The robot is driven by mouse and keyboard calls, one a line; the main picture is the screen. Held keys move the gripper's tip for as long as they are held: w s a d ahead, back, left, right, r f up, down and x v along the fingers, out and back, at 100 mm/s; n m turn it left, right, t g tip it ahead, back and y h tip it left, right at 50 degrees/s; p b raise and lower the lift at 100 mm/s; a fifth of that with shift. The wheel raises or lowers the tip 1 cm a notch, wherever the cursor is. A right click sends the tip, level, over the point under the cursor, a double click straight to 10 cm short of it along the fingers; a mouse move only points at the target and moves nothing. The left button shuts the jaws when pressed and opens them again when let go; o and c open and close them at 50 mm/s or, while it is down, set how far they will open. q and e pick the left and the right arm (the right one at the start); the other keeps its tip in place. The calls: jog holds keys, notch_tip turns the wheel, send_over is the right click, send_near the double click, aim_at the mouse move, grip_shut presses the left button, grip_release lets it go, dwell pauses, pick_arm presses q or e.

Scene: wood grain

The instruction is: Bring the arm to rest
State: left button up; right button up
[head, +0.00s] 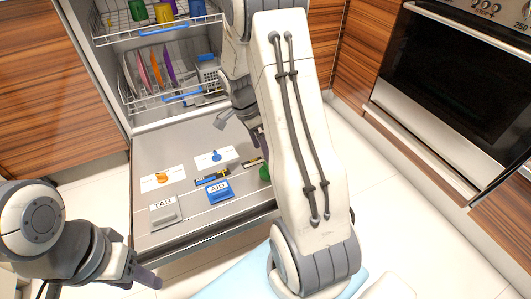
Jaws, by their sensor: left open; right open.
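My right arm (295,130) is white and grey and reaches up through the middle of the head view toward an open dishwasher. My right gripper (240,127) is partly hidden by the arm. It is open, in front of the dishwasher's lower rack and above its lowered door. My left gripper (102,284) is at the lower left, open and pointing down to the right, left of the door. I see nothing held in either gripper.
The dishwasher door (200,170) is lowered, with labelled blocks and cards on it. The upper rack (150,25) holds coloured cups. The lower rack (140,97) holds coloured plates. An oven (460,85) stands at the right. Tiled floor (395,195) is clear between them.

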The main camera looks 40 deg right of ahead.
pick_arm(q)
jog(key=shift+r+p, duration=0.45)
jog(key=shift+r, duration=0.35)
pick_arm(e)
jog(key=v, duration=0.2)
jog(key=shift+w+r, duration=0.1)
jog(key=shift+r, duration=0.3)
jog(key=s+a+r+n+t+p, duration=0.1)
jog(key=s+a+r+n+p, duration=0.15)
jog(key=a+r+n, duration=0.6)
jog(key=s+a+r+n+t+p, duration=0.1)
jog(key=s+a+r+n+p, duration=0.25)
jog(key=a, duration=0.75)
jog(key=s+a+r+n+y+p, duration=0.1)
jog(key=s+a+r+n+p, duration=0.1)
jog(key=s+a+r+n, duration=0.4)
jog(key=s+a+r+n+y+p, duration=0.2)
jog(key=s+a+n, duration=0.2)
jog(key=s+n, duration=0.5)
pick_arm(q)
notch_tip(320, 180, up, 47)
jog(key=p, duration=3.7)
pick_arm(e)
notch_tip(320, 180, up, 37)
jog(key=w+n, duration=0.1)
jog(key=shift+w+r+t, duration=0.2)
jog(key=shift+w+t, duration=0.15)
jog(key=shift+t, duration=0.05)
